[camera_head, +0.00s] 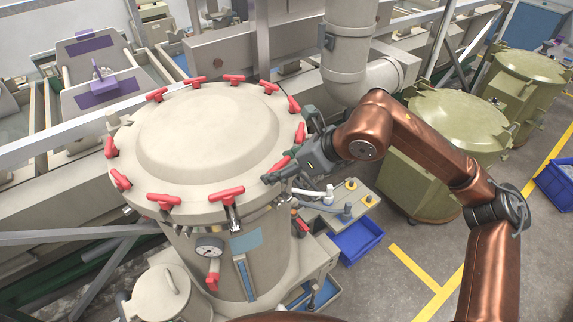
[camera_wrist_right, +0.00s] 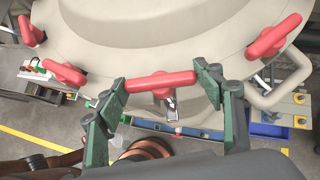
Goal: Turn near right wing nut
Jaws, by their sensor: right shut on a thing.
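The plating barrel (camera_head: 205,135) is a beige drum with a domed lid ringed by red wing nuts. My right gripper (camera_head: 283,160) is at the near right of its rim. It is shut on a red wing nut (camera_head: 280,164), with one finger at each end of the bar. In the right wrist view, the same wing nut (camera_wrist_right: 160,82) lies between the green fingers of the gripper (camera_wrist_right: 163,92), its bar roughly level across the picture and its metal stem below. Neighbouring wing nuts show at its left (camera_wrist_right: 65,73) and right (camera_wrist_right: 272,37). My left gripper is out of view.
Another wing nut (camera_head: 226,195) is close to the gripper on the rim. A gauge (camera_head: 209,247) is on the barrel's front. A blue bin (camera_head: 358,240) lies below my right arm. Olive barrels (camera_head: 458,122) stand at the right. Yellow-lined floor (camera_head: 415,268) is open there.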

